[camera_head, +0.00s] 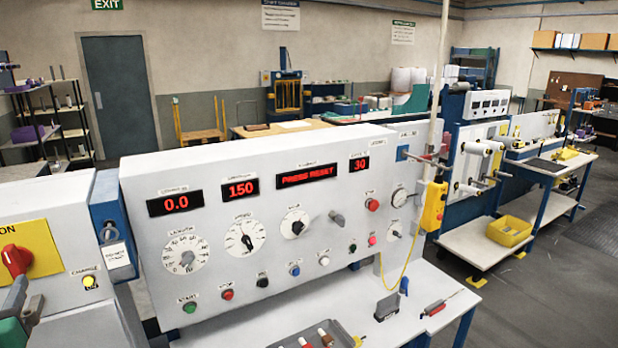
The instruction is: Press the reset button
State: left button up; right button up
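A white control panel (330,222) fills the middle of the view, and its red display (306,177) reads "PRESS RESET". A row of small buttons runs along its lower edge: green (189,307), red (227,295), black (262,281), blue (295,270) and white (324,261). Their labels are too small to read surely, so I cannot tell which one is the reset button. Two grey finger-like shapes (24,300) at the lower left edge may be my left gripper, well left of the button row; whether they are open or shut is unclear. My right gripper is not in view.
A yellow plate with a red rotary switch (16,260) is on the left machine. Dials and a grey knob (337,218) sit above the buttons. A tray (345,334) with small parts and a red-handled tool (434,308) lie on the white bench. The panel front looks unobstructed.

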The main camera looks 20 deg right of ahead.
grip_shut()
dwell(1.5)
